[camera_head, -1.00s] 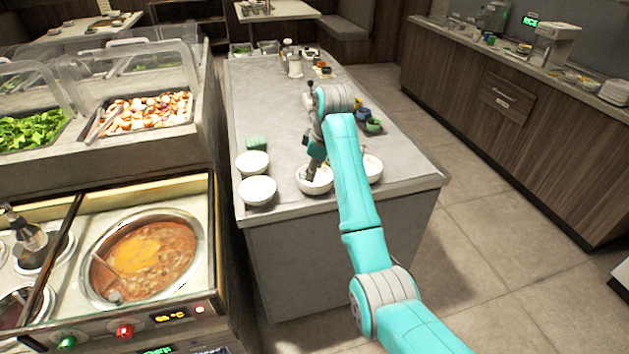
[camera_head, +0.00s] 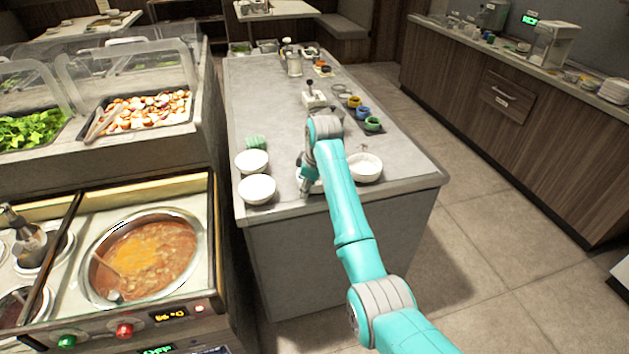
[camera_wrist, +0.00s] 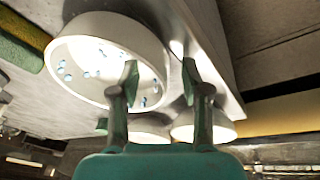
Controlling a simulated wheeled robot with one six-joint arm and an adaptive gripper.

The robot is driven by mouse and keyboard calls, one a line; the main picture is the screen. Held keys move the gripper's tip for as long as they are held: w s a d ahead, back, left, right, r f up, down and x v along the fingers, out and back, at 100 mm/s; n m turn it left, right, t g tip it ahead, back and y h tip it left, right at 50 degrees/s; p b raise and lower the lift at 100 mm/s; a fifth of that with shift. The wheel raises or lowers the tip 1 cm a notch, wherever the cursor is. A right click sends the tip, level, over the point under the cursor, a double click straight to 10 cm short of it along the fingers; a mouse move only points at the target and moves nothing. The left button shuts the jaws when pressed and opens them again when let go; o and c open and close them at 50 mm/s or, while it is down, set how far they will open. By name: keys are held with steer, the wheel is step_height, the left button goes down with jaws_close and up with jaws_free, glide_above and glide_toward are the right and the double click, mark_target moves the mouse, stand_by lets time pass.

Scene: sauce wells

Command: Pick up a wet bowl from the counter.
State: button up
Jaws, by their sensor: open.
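A white bowl with blue water drops inside (camera_wrist: 98,55) is close in front of my gripper (camera_wrist: 160,80) in the wrist view. My gripper is open. One finger overlaps the bowl's inside and the other shows just outside its rim, so the near wall appears to lie between them; contact cannot be told. In the head view my gripper (camera_head: 305,184) is over the counter's near end, and my arm hides most of this bowl. Two other white bowls stand to the left, one behind (camera_head: 252,161) and one in front (camera_head: 257,188). Another white bowl (camera_head: 365,169) stands to the right.
The counter (camera_head: 275,105) has its near edge just below the bowls. A green sponge (camera_head: 256,142) lies behind the left bowls. Small coloured cups (camera_head: 373,123) stand farther back right. The soup station (camera_head: 205,250) is at the left, across a gap.

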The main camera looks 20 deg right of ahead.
jaws_close()
steer(key=shift+r, duration=0.1)
